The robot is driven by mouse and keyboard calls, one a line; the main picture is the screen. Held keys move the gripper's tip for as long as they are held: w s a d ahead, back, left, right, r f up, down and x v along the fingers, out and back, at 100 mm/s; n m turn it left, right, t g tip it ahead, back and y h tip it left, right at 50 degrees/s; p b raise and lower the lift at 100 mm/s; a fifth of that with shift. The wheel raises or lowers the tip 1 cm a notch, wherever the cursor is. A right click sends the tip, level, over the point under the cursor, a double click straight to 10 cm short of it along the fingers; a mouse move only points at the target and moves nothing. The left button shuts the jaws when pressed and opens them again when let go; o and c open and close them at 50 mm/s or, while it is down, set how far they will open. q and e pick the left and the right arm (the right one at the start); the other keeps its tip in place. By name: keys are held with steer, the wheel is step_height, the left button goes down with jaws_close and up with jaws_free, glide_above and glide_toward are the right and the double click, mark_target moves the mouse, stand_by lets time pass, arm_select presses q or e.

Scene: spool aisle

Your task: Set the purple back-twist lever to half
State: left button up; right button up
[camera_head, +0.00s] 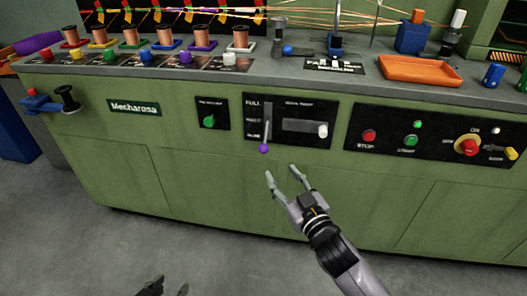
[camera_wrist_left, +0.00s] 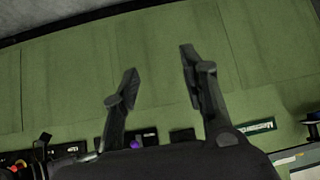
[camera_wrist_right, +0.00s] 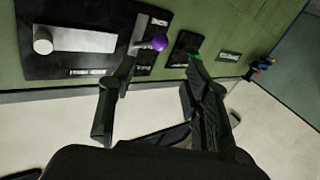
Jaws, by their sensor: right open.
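The purple back-twist lever (camera_head: 263,149) has a round purple knob and sits at the bottom end of its vertical slot, by the lowest of the printed labels, with FULL at the top. My right gripper (camera_head: 282,173) is open and empty, just below and right of the knob in the head view. In the right wrist view the purple knob (camera_wrist_right: 159,42) appears between the two fingertips, closer to the left finger; contact cannot be told. My left gripper (camera_head: 166,289) is low at the bottom edge of the head view. Its fingers are apart and empty in the left wrist view (camera_wrist_left: 158,62).
A horizontal slider with a white knob (camera_head: 322,130) is right of the lever on the same black panel. A green knob (camera_head: 209,121) is to the left. Stop and start buttons and a red-yellow switch (camera_head: 467,146) are further right. The cabinet front below is clear.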

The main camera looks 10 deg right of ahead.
mark_target(265, 151)
steer(key=b+x, duration=0.1)
steer(key=x, duration=0.5)
steer(key=b+x, duration=0.1)
steer(key=x, duration=0.5)
steer(key=shift+f, duration=0.1)
steer(key=shift+w+a, duration=0.1)
steer(key=shift+w, duration=0.3)
arm_select(q)
steer(key=w+d+r+t+h, duration=0.2)
steer(key=w+r+t, duration=0.4)
steer(key=r, duration=0.4)
steer(key=shift+w+d+r+t, duration=0.25)
steer(key=shift+w+d+t, duration=0.1)
steer(key=shift+d+t, duration=0.3)
arm_select(e)
steer(key=shift+c, duration=0.5)
jaws_close()
steer(key=shift+a, duration=0.1)
